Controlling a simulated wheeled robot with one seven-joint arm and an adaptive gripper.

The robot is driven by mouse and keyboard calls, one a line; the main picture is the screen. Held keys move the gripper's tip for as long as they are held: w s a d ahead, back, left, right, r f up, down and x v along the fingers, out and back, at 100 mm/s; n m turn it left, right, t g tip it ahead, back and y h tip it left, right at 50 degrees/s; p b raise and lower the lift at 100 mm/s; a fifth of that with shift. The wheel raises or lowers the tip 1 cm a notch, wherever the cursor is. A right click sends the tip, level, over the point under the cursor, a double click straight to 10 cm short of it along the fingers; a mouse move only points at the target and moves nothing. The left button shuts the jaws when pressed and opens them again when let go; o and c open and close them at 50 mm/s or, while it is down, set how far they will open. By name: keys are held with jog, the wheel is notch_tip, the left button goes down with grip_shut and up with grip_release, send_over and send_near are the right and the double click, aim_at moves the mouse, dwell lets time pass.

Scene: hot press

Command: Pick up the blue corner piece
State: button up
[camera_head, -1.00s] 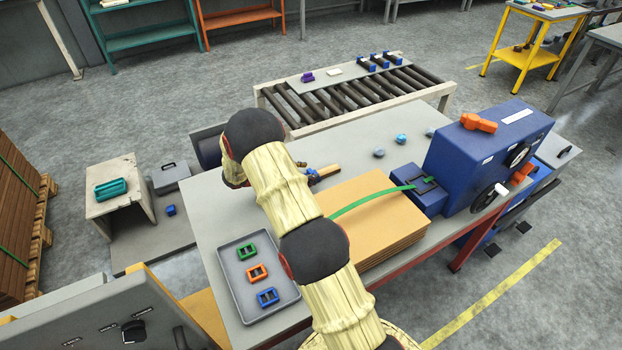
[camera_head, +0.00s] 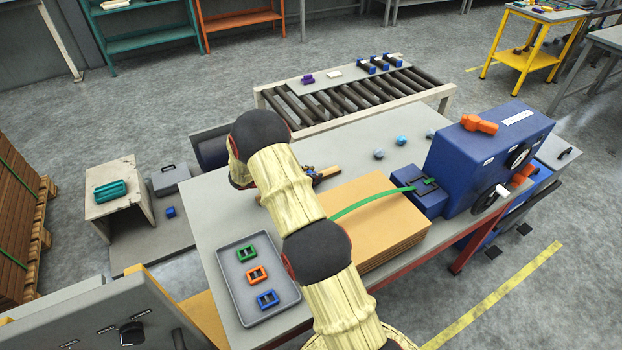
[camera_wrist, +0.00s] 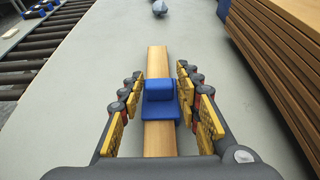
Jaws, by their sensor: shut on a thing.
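The blue corner piece (camera_wrist: 160,100) sits across a light wooden bar (camera_wrist: 158,60) in the middle of the wrist view. My gripper (camera_wrist: 160,82) has one yellow-padded finger on each side of it and is shut on it; the exact contact is hard to see. In the head view the wooden bar (camera_head: 327,173) shows on the grey table, just right of my wrist. My arm hides most of the gripper and the blue piece there.
A stack of brown sheets (camera_head: 385,240) with a green strap stands right of the bar. A blue machine (camera_head: 480,155) is farther right. A grey tray (camera_head: 232,283) holds green, orange and blue frames. A roller conveyor (camera_head: 340,98) lies behind. Small bluish lumps (camera_head: 378,154) rest on the table.

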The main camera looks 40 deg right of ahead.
jog(key=c, duration=0.3)
